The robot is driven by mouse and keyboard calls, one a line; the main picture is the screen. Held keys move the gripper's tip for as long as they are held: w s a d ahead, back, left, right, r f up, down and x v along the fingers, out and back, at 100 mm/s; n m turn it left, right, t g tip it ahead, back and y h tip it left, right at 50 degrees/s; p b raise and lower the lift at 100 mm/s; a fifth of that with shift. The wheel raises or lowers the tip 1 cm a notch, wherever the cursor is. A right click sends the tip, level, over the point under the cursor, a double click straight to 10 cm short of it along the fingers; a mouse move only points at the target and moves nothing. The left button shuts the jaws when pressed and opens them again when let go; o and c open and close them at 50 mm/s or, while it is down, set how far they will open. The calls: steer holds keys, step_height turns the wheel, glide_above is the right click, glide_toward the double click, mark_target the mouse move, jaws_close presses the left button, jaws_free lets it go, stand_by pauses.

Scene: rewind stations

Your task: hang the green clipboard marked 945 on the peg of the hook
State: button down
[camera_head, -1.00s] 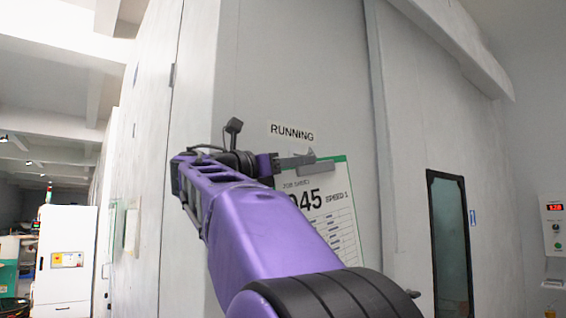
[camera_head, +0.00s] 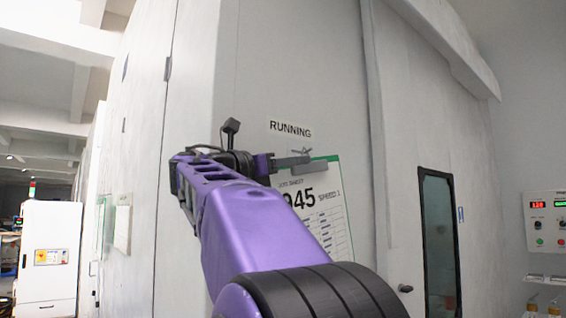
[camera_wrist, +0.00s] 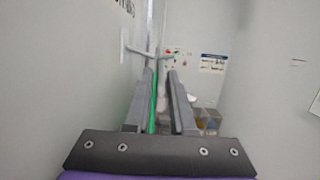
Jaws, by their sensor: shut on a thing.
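The green clipboard (camera_head: 326,222) marked 945 hangs from my gripper (camera_head: 293,162) in the head view, its white sheet facing me and its left side hidden behind my arm. In the wrist view it shows edge-on as a thin green strip (camera_wrist: 154,105) between the two fingers of my gripper (camera_wrist: 158,85), which is shut on its upper part. The hook (camera_wrist: 123,45) is on the wall at the left in the wrist view; its peg reaches right, just beyond the clipboard. I cannot tell whether clipboard and peg touch.
A RUNNING sign (camera_head: 290,129) is on the grey wall above the clipboard. A dark-framed door window (camera_head: 440,240) and a control panel (camera_head: 547,222) stand at the right. A white cabinet (camera_head: 48,255) stands far left.

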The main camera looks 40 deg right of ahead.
steer(key=c, duration=0.7)
jaws_free()
